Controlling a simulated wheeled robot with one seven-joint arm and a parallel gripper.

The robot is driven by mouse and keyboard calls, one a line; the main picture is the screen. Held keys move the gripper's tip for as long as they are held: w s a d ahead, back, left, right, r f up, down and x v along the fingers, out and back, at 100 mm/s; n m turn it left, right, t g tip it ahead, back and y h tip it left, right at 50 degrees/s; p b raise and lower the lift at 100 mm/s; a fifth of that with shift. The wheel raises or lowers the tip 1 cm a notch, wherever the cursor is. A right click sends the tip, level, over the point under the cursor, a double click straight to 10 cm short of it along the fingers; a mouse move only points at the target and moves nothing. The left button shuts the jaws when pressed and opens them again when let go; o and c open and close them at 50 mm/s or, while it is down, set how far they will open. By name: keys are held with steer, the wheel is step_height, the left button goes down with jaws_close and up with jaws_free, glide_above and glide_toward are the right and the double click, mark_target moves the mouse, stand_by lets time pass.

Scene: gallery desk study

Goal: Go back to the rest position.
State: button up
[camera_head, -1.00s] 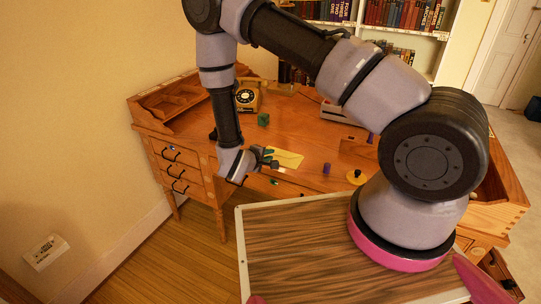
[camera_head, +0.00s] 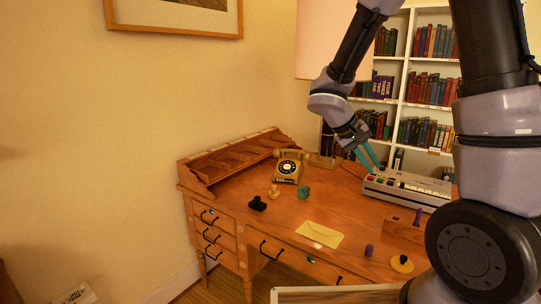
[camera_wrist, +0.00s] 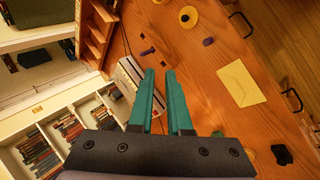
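My gripper (camera_head: 371,163) is raised above the back right part of the wooden desk (camera_head: 340,205). Its two teal fingers point down and stand a little apart with nothing between them. In the wrist view my gripper (camera_wrist: 160,74) shows the same empty gap, with desk and bookshelf behind it. It touches nothing that I can see.
A bookshelf (camera_head: 405,60) stands behind.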

steer(key=s+a+r+m+t+y, duration=0.1)
steer(key=s+r+m+t+y, duration=0.1)
steer(key=s+r, duration=0.5)
steer(key=s+a+r+m+t+y, duration=0.1)
steer(key=s+r+m+t+y, duration=0.1)
steer(key=s+r+y, duration=0.5)
step_height(320, 180, up, 5)
steer(key=shift+a+r+t+y, duration=0.1)
steer(key=shift+a+t+y, duration=0.25)
steer(key=shift+t, duration=0.55)
